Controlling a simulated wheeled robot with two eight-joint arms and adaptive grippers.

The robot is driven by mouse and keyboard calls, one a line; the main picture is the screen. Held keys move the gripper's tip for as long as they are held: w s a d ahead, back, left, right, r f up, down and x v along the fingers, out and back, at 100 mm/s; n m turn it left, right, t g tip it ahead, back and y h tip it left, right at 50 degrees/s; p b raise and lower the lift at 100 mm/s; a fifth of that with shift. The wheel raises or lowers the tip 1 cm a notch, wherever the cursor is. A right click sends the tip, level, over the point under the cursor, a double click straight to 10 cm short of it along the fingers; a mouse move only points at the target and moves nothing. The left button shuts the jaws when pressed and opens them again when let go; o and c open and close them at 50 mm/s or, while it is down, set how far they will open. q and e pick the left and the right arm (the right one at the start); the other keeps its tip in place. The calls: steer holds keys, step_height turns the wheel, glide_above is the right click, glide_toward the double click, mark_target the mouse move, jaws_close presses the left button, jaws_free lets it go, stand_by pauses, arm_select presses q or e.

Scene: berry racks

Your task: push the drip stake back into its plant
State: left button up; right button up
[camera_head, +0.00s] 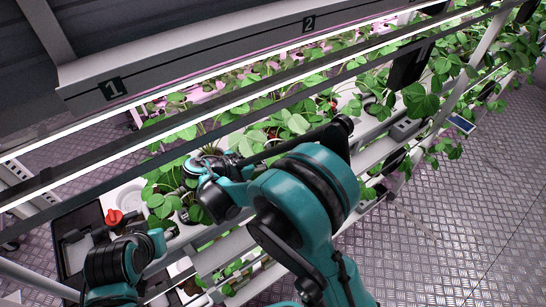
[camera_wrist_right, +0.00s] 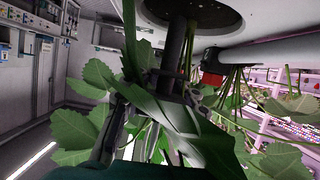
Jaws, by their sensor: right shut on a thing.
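In the head view my teal and black right arm reaches over to a leafy plant in the rack near label 1. My right gripper (camera_head: 204,172) is down among the leaves, and its fingertips are largely hidden there. In the right wrist view my right gripper (camera_wrist_right: 166,84) is shut on a dark, thin upright piece, seemingly the drip stake (camera_wrist_right: 176,42). Leaves partly cover the fingers. The stake runs towards a dark round pot opening (camera_wrist_right: 205,14); I cannot tell how deep it sits.
Rack rails and a bright light strip cross above the plants. A black tray (camera_head: 72,216) and a red knob (camera_head: 113,216) are at the left. More plants (camera_head: 420,100) fill the rack to the right. The patterned floor at the right is clear.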

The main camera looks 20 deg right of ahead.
arm_select(q)
steer(key=shift+f+b, duration=0.8)
arm_select(e)
steer(key=shift+f, duration=0.55)
stand_by(0.9)
arm_select(q)
steer(key=shift+f, duration=0.1)
arm_select(e)
steer(key=shift+f, duration=0.1)
arm_select(q)
steer(key=shift+f+b, duration=0.75)
arm_select(e)
steer(key=shift+f, duration=0.75)
arm_select(q)
steer(key=shift+s, duration=0.1)
arm_select(e)
steer(key=o, duration=1.1)
steer(key=shift+c, duration=0.2)
steer(key=o, duration=0.4)
